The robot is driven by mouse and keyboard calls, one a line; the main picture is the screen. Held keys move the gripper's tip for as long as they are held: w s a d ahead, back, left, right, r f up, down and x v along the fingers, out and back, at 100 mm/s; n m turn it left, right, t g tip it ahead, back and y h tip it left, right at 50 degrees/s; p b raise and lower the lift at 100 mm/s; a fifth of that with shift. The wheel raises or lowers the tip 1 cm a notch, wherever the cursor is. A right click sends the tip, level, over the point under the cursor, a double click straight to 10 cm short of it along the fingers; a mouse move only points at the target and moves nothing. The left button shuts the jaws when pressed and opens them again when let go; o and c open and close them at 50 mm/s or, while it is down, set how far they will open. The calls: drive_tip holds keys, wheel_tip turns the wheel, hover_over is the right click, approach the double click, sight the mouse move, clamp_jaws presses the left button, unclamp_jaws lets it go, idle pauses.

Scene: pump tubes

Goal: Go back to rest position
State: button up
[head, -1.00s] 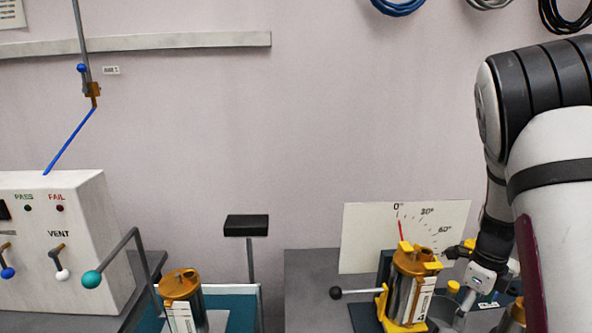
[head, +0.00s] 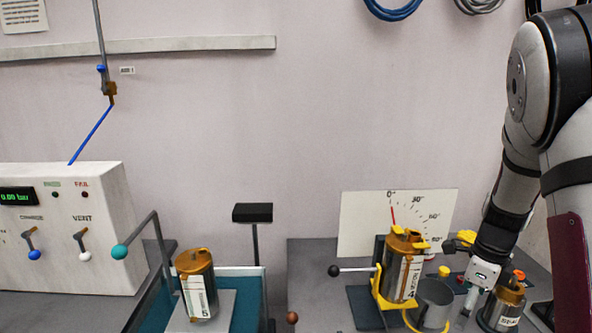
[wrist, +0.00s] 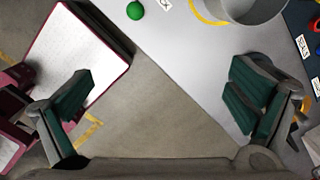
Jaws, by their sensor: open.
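My gripper (wrist: 158,110) is open and empty in the wrist view, its two green-padded fingers wide apart above the bench edge and the floor. In the head view my arm comes down at the right, and the gripper end is partly hidden near the bench bottom. A brass-topped canister (head: 403,265) sits in a yellow cradle in front of the angle dial (head: 365,225), left of my wrist. Another canister (head: 505,300) stands below my wrist, next to a grey cup (head: 433,303). A third canister (head: 197,285) stands on a fixture at the left.
A white test panel (head: 62,225) with levers stands at the left. A bent lever with a teal knob (head: 120,252) and a black-topped post (head: 252,212) rise near the left canister. The wrist view shows a white-topped, maroon-edged surface (wrist: 82,50) and grey floor.

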drive_tip(key=s+a+r+n+t+y, duration=0.1)
drive_tip(key=s+a+r+n, duration=0.3)
drive_tip(key=a+r+n, duration=0.25)
drive_tip(key=s+a+r+n+t, duration=0.1)
drive_tip(key=s+a+r+n, duration=0.4)
drive_tip(key=a+r+n, duration=0.15)
drive_tip(key=s+a+r+n+t, duration=0.1)
drive_tip(key=s+a+r+n, duration=0.1)
drive_tip(key=s+n, duration=0.4)
drive_tip(key=s+a+r+n+h, duration=0.1)
drive_tip(key=s+a+r+n, duration=0.1)
drive_tip(key=s+n, duration=0.5)
drive_tip(key=shift+s+a+r+t, duration=0.2)
drive_tip(key=shift+s+r+t, duration=0.2)
drive_tip(key=shift+s+r, duration=0.3)
